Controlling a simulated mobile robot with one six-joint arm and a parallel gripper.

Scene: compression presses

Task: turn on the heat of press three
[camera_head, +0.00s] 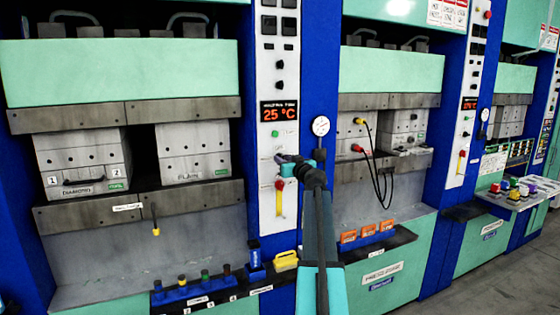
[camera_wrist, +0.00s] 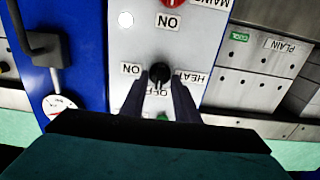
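The white control panel (camera_head: 279,60) stands between two presses in the head view, its red display (camera_head: 280,111) reading 25 °C. My gripper (camera_head: 287,163) is at this panel just below the display and hides the knob there. In the wrist view, which is upside down, a black knob (camera_wrist: 160,74) sits among labels HEAT, ON and OFF. My gripper (camera_wrist: 161,82) has its two dark fingertips on either side of this knob, very close to it. Whether they touch it I cannot tell. The knob's pointer lies roughly along the fingers.
A pressure gauge (camera_head: 320,126) is right of my gripper; it also shows in the wrist view (camera_wrist: 58,105). A red button (camera_head: 281,184) sits below the gripper. Another panel (camera_head: 468,110) with a red display stands farther right. Shelves with colored parts lie below.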

